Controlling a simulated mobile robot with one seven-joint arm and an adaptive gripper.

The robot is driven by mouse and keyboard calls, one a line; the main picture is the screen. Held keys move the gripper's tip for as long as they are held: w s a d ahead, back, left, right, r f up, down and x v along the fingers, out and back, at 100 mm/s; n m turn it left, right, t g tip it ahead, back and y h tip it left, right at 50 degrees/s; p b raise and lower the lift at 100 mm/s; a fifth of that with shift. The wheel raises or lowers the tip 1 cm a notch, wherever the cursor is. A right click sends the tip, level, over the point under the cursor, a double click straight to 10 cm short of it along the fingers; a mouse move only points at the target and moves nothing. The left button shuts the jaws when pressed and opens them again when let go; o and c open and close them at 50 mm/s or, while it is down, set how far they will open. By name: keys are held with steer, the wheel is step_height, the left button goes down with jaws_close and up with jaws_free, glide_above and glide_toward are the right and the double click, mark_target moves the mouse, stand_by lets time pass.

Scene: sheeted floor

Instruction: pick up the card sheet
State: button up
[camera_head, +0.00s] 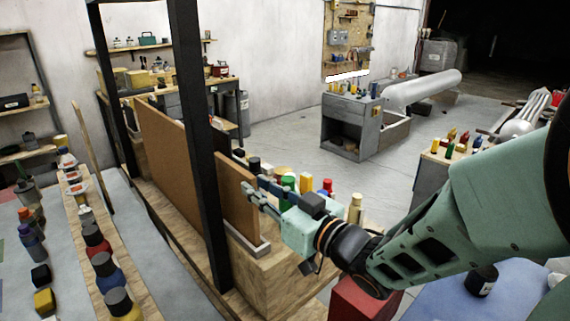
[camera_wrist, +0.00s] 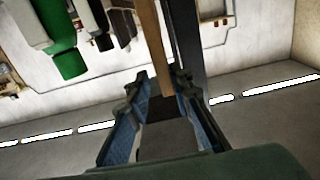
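The card sheet (camera_head: 236,197) is a brown upright panel standing on a wooden bench. A black post crosses in front of it, and brown panel (camera_head: 160,147) also shows on the post's left. My gripper (camera_head: 255,190) is at the sheet's near upper edge. In the wrist view the sheet (camera_wrist: 153,45) appears nearly edge-on as a narrow brown strip, running between the two fingers of my gripper (camera_wrist: 158,82). The fingers are apart, with a gap visible on each side of the strip. Whether either pad touches the sheet cannot be seen.
The black post (camera_head: 200,150) stands close to the sheet and shows right of it in the wrist view (camera_wrist: 188,45). Several bottles, one green (camera_head: 289,183), stand behind my gripper. A plank with bottles (camera_head: 97,240) is at left. Open floor (camera_head: 290,130) lies beyond.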

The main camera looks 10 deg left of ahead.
mark_target(235, 173)
steer(key=x, duration=0.3)
steer(key=shift+w+a, duration=0.2)
steer(key=shift+a, duration=0.05)
steer(key=shift+p+x, duration=0.75)
steer(key=shift+x, duration=1.85)
steer(key=shift+s+f, duration=0.1)
jaws_close()
